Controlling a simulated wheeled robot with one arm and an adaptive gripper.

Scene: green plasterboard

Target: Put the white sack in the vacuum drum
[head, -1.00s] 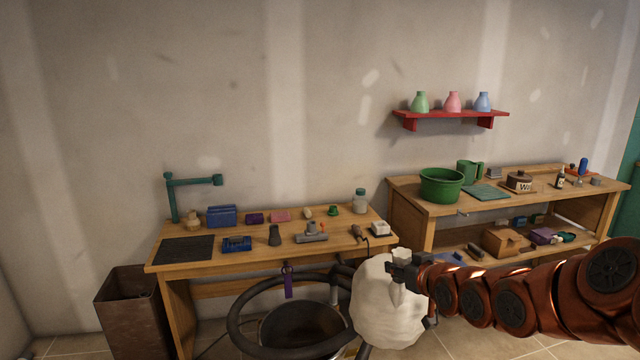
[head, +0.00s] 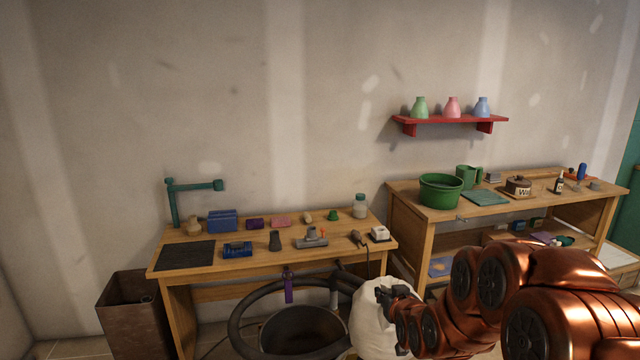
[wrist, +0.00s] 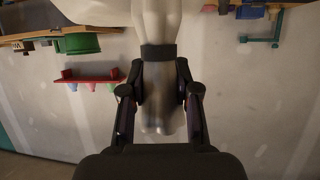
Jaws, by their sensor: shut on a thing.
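The white sack (head: 371,318) hangs from my gripper (head: 383,294) in the head view, just right of the vacuum drum (head: 302,333). The drum is an open, dark round tub with a thick black hose looped around it, low in front of the left bench. Its lower part is cut off by the picture edge. The wrist view shows my gripper (wrist: 158,90) shut on the sack's narrow neck (wrist: 157,30), with a dark band around it. The sack is beside the drum opening, not over its middle. My arm hides part of the sack's right side.
The left wooden bench (head: 200,262) holds tools and small boxes, close behind the drum. A brown bin (head: 125,315) stands left of it. The right bench (head: 410,215) carries a green bucket (head: 441,190). A red shelf (head: 450,120) with three vases is on the wall.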

